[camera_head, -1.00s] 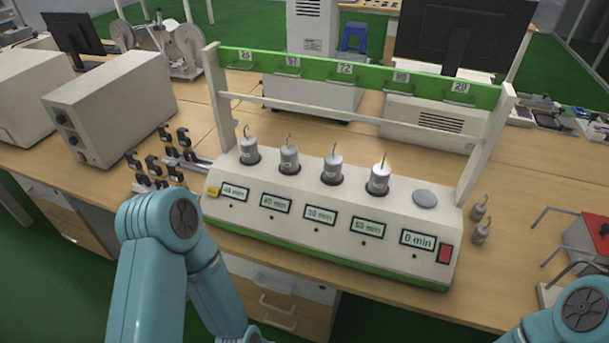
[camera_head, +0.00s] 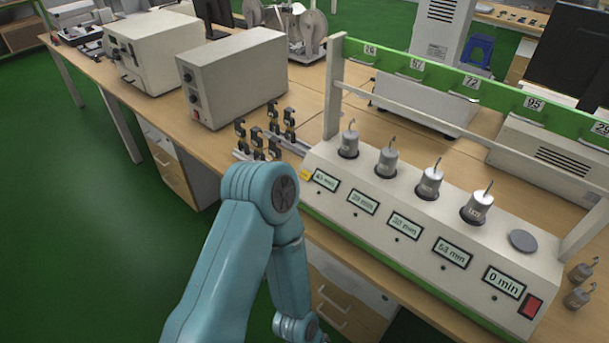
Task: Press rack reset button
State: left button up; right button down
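The white and green test rack (camera_head: 420,215) stands on the wooden bench at the right, with several hooked grey weights (camera_head: 429,183) in its sockets and one bare round pad (camera_head: 523,241). A small yellow button (camera_head: 306,174) is at the left end. No label shows which one is the reset. My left arm reaches up in front of the rack's left end and bends down below the bench edge. Its gripper is out of frame. My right gripper is also out of frame.
Two beige boxy instruments (camera_head: 236,75) stand left of the rack. Several small black clamps (camera_head: 270,135) sit between them and the rack. Two loose weights (camera_head: 580,285) stand past the rack's right end. Open green floor (camera_head: 90,240) lies to the left.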

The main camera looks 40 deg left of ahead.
pick_arm(q)
grip_shut()
dwell(1.5)
